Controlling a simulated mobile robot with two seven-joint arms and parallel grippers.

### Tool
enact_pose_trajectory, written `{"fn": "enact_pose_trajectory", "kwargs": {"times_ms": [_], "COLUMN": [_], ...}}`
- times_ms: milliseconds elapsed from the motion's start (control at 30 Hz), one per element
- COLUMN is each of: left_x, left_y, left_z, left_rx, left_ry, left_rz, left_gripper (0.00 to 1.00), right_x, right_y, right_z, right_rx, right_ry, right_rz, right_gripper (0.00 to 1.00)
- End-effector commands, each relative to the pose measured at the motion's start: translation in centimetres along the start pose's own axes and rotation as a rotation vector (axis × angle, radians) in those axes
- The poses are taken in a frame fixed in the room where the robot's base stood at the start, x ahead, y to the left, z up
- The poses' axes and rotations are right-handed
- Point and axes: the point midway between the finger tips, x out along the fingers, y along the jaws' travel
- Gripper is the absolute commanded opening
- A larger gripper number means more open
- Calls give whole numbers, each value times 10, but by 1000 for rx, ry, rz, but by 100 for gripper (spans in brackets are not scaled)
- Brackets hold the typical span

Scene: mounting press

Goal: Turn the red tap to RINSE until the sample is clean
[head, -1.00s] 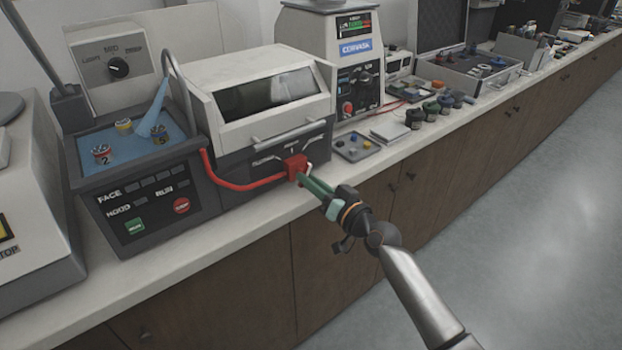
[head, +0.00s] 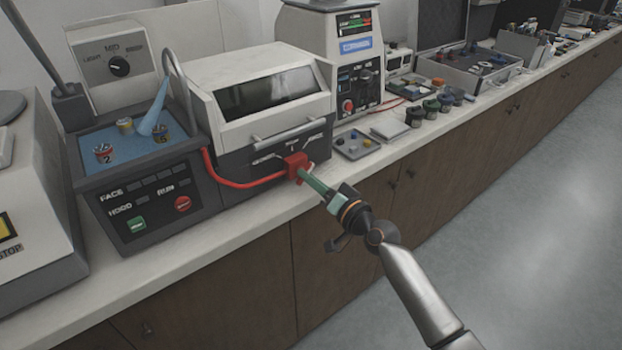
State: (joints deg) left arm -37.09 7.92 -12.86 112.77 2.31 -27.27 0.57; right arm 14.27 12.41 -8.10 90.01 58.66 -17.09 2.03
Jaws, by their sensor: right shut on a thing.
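The red tap (head: 297,166) is on the front of the white and grey machine with a dark window (head: 268,92). Labels are printed around it, too small to read for certain. My right gripper (head: 306,175) is shut on the red tap from the front right, its green fingers partly covering it. A red hose (head: 240,184) runs left from the tap. In the blue basin (head: 110,138) at left sit several numbered samples, one marked 2 (head: 104,153). My left gripper is not in view.
A panel with FACE, HOOD and RUN labels, a green button (head: 136,224) and a red button (head: 182,204) fronts the basin. A small tray (head: 356,145) lies right of the tap. The floor at right is clear.

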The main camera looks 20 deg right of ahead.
Motion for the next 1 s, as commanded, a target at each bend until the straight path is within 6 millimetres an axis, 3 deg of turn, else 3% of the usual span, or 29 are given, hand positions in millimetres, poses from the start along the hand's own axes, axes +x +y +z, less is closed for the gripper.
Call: {"fn": "enact_pose_trajectory", "kwargs": {"times_ms": [100,133,367,733,1000], "left_x": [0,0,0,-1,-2], "left_y": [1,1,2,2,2], "left_z": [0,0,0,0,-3], "left_rx": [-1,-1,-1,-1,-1], "left_ry": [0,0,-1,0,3], "left_rz": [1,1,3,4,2], "left_gripper": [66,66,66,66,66], "right_x": [0,0,0,-6,-51], "right_y": [1,1,0,1,1], "right_z": [1,1,1,0,1], "right_rx": [0,0,-1,-2,-5], "right_ry": [-2,-2,-1,0,-3], "right_rz": [1,1,1,1,3], "right_gripper": [0,26,51,52,52]}}
